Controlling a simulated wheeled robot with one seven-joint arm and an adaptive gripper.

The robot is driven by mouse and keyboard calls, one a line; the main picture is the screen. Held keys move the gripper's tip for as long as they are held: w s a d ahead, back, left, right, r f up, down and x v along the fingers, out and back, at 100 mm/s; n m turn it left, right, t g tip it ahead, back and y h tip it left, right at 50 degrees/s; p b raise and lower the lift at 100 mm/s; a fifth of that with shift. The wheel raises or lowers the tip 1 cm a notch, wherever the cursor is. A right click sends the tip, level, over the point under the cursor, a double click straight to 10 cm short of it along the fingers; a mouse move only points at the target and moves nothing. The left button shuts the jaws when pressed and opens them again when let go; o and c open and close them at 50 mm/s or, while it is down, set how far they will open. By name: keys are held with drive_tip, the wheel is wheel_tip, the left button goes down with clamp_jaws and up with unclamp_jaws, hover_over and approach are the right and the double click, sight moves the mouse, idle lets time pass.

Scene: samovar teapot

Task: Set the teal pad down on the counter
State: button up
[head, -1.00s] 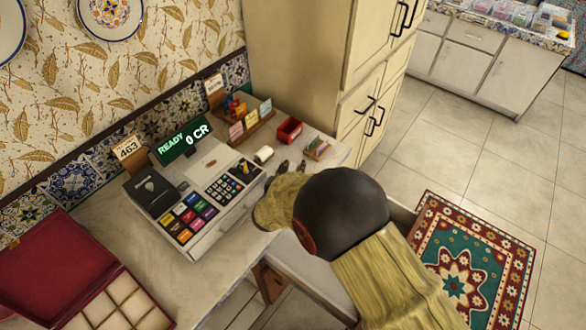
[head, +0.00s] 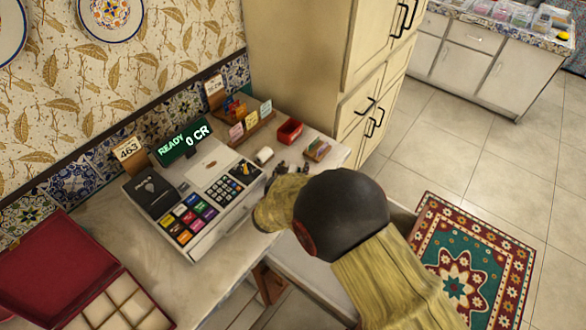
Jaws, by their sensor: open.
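A small wooden holder with coloured pads (head: 317,150) stands just beyond the fingertips to the right. I cannot tell for sure which thing is the teal pad; it may be among these small pads or hidden by my gripper. No object shows clearly between the fingers.
The cash register (head: 190,205) stands close to the left of my gripper. A white roll (head: 263,156), a red tray (head: 289,131) and a wooden note rack (head: 252,125) are behind. An open red box (head: 75,275) is front left.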

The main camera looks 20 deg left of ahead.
drive_tip(key=p+v, duration=0.2)
drive_tip(key=v, duration=1)
